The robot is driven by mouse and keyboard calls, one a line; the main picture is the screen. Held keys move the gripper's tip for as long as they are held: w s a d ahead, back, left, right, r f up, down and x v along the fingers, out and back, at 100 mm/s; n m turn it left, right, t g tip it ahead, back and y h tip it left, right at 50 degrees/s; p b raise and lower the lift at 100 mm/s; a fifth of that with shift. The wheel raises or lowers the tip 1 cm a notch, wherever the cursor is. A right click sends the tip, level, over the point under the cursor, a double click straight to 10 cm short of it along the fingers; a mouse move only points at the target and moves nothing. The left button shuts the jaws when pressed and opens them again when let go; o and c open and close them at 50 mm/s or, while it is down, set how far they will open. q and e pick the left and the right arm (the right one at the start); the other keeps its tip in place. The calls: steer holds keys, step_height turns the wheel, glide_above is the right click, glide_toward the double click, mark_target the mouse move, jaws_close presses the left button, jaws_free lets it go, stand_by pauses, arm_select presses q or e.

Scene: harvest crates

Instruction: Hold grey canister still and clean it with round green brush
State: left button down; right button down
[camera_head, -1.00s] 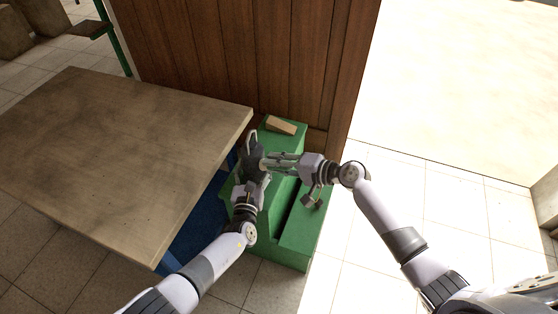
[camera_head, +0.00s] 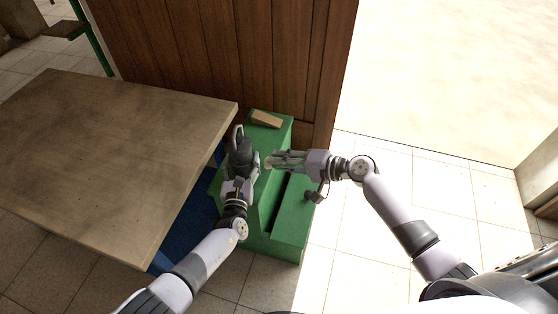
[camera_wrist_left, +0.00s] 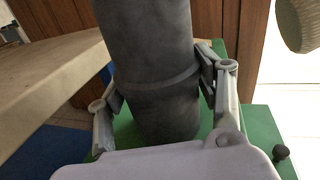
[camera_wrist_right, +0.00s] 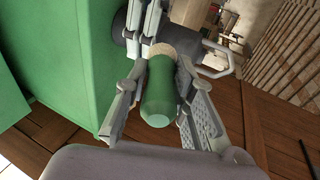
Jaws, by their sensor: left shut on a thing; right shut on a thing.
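The dark grey canister (camera_head: 240,156) stands over the green stepped block, with my left gripper (camera_head: 238,176) shut around it. In the left wrist view the canister (camera_wrist_left: 150,65) fills the middle, with a finger on each side. My right gripper (camera_head: 283,160) is to the right of the canister and is shut on the round green brush (camera_wrist_right: 160,95). The brush's tan bristle end (camera_head: 268,162) points left toward the canister, with a small gap between them. The bristles also show in the left wrist view (camera_wrist_left: 297,22), apart from the canister.
The green stepped block (camera_head: 290,228) is below both grippers, with a wooden block (camera_head: 266,119) on its far end. A wooden table (camera_head: 110,150) is close on the left. A wood-panelled wall (camera_head: 220,60) rises behind. The tiled floor on the right is clear.

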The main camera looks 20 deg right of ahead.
arm_select(q)
steer(key=shift+c, duration=1.8)
jaws_free()
steer(key=shift+s+a, duration=0.1)
steer(key=v, duration=1.1)
steer(key=shift+s, duration=0.35)
steer(key=shift+a, duration=0.1)
